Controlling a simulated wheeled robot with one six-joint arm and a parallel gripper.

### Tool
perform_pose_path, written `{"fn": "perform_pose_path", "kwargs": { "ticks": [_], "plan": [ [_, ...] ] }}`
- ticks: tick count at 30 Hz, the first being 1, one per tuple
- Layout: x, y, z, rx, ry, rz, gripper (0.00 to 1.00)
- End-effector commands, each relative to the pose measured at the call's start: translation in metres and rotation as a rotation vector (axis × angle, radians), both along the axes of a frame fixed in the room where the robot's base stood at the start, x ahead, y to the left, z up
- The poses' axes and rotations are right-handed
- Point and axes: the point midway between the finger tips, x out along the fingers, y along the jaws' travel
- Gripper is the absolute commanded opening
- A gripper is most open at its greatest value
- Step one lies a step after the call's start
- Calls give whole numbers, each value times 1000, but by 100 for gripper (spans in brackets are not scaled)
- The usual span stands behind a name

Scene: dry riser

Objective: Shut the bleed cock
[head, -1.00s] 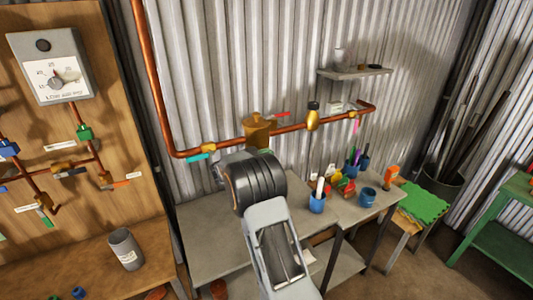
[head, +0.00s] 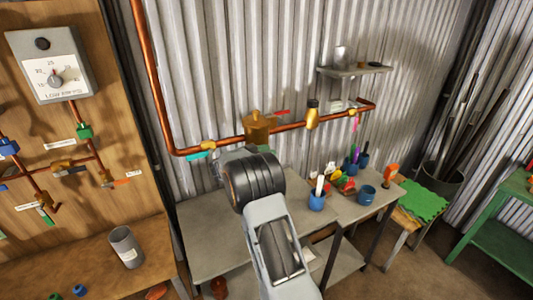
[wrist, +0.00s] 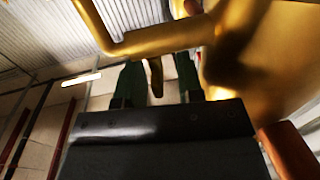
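A brass pot-shaped fitting (head: 257,130) sits on the copper pipe along the corrugated wall. A red lever (head: 282,112) shows at its upper right. In the wrist view a large brass body (wrist: 255,60) fills the right, with a bent brass tube (wrist: 150,42) at the top. My gripper (wrist: 157,82) is close below them, its two dark green fingers apart. A small brown-gold tab (wrist: 155,76) shows between the fingers, with a gap visible on its right. I cannot tell for sure that this is the bleed cock's handle. In the head view my wrist hides the fingers.
The copper pipe (head: 285,132) also carries a teal-handled valve (head: 203,152), a black-topped brass fitting (head: 312,115) and a pink-handled valve (head: 354,123). Below stands a grey bench (head: 205,235) with blue cups (head: 317,201). A gauge board (head: 105,130) is at left.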

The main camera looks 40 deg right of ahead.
Motion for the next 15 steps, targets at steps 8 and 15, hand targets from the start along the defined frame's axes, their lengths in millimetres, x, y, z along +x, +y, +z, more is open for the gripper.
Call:
{"fn": "perform_pose_path", "kwargs": {
  "ticks": [8, 15],
  "plan": [
    [1, 13, -2, 1, 0, 2, 34],
    [2, 61, -3, 1, 0, 5, 34]
  ]
}}
